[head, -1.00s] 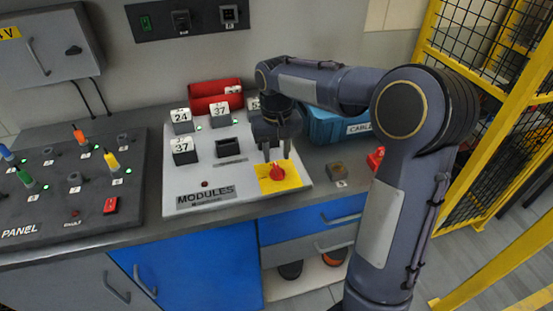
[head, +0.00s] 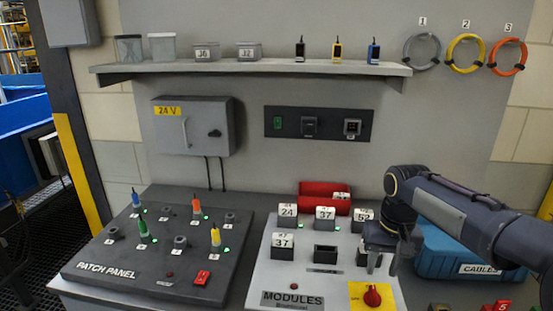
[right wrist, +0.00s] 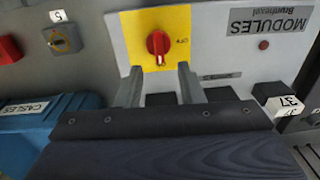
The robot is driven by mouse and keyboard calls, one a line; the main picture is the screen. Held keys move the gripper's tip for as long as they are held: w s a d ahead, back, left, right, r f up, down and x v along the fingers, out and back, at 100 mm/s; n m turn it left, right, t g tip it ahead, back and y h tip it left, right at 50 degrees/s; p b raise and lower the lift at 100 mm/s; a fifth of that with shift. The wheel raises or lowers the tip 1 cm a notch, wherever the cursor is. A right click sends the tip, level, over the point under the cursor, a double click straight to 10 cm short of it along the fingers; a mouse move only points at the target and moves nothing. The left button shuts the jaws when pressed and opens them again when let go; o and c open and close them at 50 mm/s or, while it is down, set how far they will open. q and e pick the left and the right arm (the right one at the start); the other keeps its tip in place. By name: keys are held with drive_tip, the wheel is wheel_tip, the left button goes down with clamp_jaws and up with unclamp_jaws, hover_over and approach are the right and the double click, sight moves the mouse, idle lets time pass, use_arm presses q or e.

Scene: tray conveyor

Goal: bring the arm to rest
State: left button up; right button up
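My right gripper (head: 382,268) hangs above the modules board (head: 270,275), close to the red rotary knob (head: 372,296) on its yellow plate (head: 357,290). In the right wrist view the two fingers (right wrist: 158,76) stand apart with nothing between them. The knob (right wrist: 158,44) shows just beyond the fingertips on the yellow plate (right wrist: 135,28), and a gap separates them. My right arm comes in from the right edge, in front of the blue cables bin (head: 450,250). My left gripper is not in view.
A red bin (head: 320,190) stands behind. The patch panel (head: 130,275) is left. A shelf (head: 250,68) and cable coils are on the wall. The space above the counter is open.

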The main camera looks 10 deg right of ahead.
drive_tip(key=s+a+f+t+y, duration=0.1)
drive_tip(key=s+a, duration=0.1)
drive_tip(key=s, duration=0.5)
drive_tip(key=s+a+f+t+y, duration=0.1)
drive_tip(key=s+a+t, duration=0.1)
drive_tip(key=s, duration=0.6)
drive_tip(key=s+a+f+n+t+y, duration=0.1)
drive_tip(key=s+a+f+t, duration=0.1)
drive_tip(key=s, duration=0.5)
drive_tip(key=shift+s+a, duration=0.25)
drive_tip(key=shift+a, duration=0.55)
